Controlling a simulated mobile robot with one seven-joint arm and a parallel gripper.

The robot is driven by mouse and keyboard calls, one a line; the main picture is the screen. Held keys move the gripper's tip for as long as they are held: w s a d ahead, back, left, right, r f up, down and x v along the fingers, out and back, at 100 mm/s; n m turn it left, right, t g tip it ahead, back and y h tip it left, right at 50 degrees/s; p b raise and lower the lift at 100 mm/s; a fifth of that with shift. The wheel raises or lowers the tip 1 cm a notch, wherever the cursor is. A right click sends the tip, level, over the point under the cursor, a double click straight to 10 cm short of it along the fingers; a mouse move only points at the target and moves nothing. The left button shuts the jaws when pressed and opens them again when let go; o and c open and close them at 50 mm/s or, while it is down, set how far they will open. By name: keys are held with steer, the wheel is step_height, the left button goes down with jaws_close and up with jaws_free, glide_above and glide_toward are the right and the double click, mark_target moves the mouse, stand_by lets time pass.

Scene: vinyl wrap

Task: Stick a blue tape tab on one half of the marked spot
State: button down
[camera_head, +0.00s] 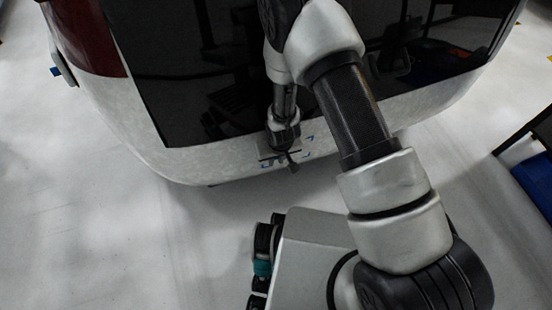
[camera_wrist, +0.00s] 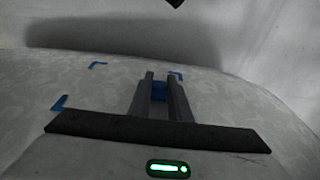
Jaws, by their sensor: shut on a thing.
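The marked spot is framed by blue corner marks on the pale, patterned panel. In the wrist view, one corner mark (camera_wrist: 97,65) is at the upper left, another (camera_wrist: 60,102) at the lower left, and a third (camera_wrist: 177,74) just right of my fingertips. My gripper (camera_wrist: 159,90) is shut on a small blue tape tab (camera_wrist: 159,91) between its two grey fingers. The tab is close to the panel; I cannot tell if it touches. In the head view, my gripper (camera_head: 293,160) is small and dark at the panel, with blue marks (camera_head: 308,139) beside it.
The pale curved panel (camera_head: 215,160) runs along the vehicle's lower edge, below a glossy black area (camera_head: 170,80). A dark frame with a blue bin (camera_head: 537,180) stands at the right. Pale floor (camera_head: 110,240) at the left is clear.

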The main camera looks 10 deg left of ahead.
steer(key=shift+w+a+r, duration=0.1)
steer(key=shift+w+a, duration=0.05)
steer(key=shift+w, duration=0.1)
steer(key=c, duration=1.6)
jaws_free()
steer(key=shift+o, duration=0.2)
steer(key=shift+s, duration=0.1)
steer(key=p+v, duration=0.4)
steer(key=v, duration=1.3)
steer(key=shift+r, duration=0.15)
